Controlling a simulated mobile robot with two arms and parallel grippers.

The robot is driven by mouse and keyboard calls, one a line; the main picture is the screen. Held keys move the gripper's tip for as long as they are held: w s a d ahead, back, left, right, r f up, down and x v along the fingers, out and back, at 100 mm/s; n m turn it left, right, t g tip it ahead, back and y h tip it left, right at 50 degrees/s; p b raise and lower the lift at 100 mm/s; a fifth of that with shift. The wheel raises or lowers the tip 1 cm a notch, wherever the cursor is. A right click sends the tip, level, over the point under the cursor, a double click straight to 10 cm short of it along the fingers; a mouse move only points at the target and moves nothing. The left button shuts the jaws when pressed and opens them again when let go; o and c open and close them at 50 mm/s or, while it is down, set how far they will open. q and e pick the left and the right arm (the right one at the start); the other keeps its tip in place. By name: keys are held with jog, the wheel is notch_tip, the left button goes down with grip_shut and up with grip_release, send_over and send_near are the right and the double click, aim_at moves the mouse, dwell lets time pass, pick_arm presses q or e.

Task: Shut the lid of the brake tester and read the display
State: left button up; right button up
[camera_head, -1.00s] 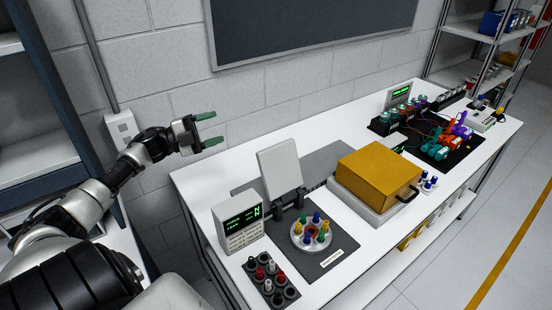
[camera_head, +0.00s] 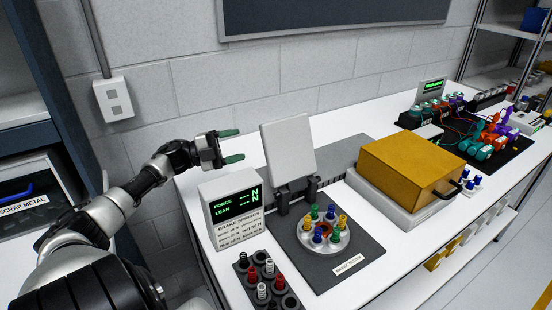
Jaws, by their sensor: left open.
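The brake tester (camera_head: 349,273) is a dark base plate on the white bench, with a round grey disc (camera_head: 313,246) holding several blue, green and yellow springs. Its grey lid (camera_head: 287,147) stands upright, open, on hinges behind the disc. My right gripper is not in view.
A rack (camera_head: 266,282) of red, white and black springs stands in front of the display. A yellow-orange box (camera_head: 411,165) with a black handle sits right of the tester. Colored devices with wires stand at the far right. A SCRAP METAL bin (camera_head: 29,214) is at left.

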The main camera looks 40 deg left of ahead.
aim_at(274, 140)
pick_arm(q)
jog(key=x, duration=0.3)
jog(key=p+x, duration=0.1)
jog(key=x, duration=0.3)
jog(key=p+x, duration=0.1)
jog(key=x, duration=0.2)
jog(key=shift+w+d+f, duration=0.25)
jog(key=shift+w+f, duration=0.05)
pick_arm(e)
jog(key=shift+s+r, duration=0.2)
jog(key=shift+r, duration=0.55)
pick_arm(q)
grip_shut()
